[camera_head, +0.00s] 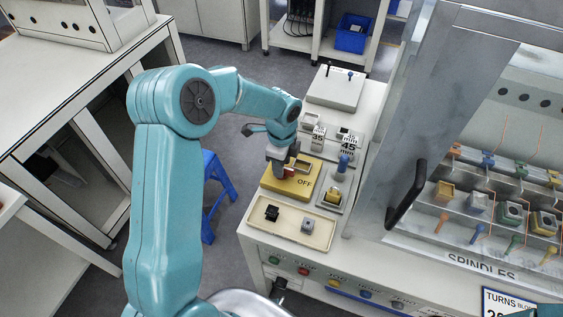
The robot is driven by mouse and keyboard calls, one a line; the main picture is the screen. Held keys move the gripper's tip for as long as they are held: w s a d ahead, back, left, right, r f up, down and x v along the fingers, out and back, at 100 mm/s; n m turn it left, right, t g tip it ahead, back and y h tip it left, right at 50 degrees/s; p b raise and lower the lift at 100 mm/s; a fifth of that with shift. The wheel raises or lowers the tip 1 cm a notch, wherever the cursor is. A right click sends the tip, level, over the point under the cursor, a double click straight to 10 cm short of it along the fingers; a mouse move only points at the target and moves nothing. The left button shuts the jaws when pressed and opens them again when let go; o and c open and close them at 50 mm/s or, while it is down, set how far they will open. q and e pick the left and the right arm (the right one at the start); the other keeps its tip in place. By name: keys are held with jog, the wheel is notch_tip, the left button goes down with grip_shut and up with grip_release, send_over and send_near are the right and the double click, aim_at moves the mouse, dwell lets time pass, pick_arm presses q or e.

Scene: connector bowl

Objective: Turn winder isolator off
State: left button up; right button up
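The switch position is hidden behind the gripper. Only a small teal piece at the bottom right corner may belong to my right arm; the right gripper is not seen.
A beige tray (262,229) with a black and a grey block lies in front of the box. A blue-topped part (344,162) and 45 mm labelled blocks stand close by on the right. The slanted panel with a black handle (407,195) rises further right. A blue stool (218,178) stands left.

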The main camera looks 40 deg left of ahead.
pick_arm(q)
notch_tip(320, 180, up, 16)
jog(key=shift+r+b, duration=0.15)
jog(key=shift+b, duration=0.15)
dwell(0.6)
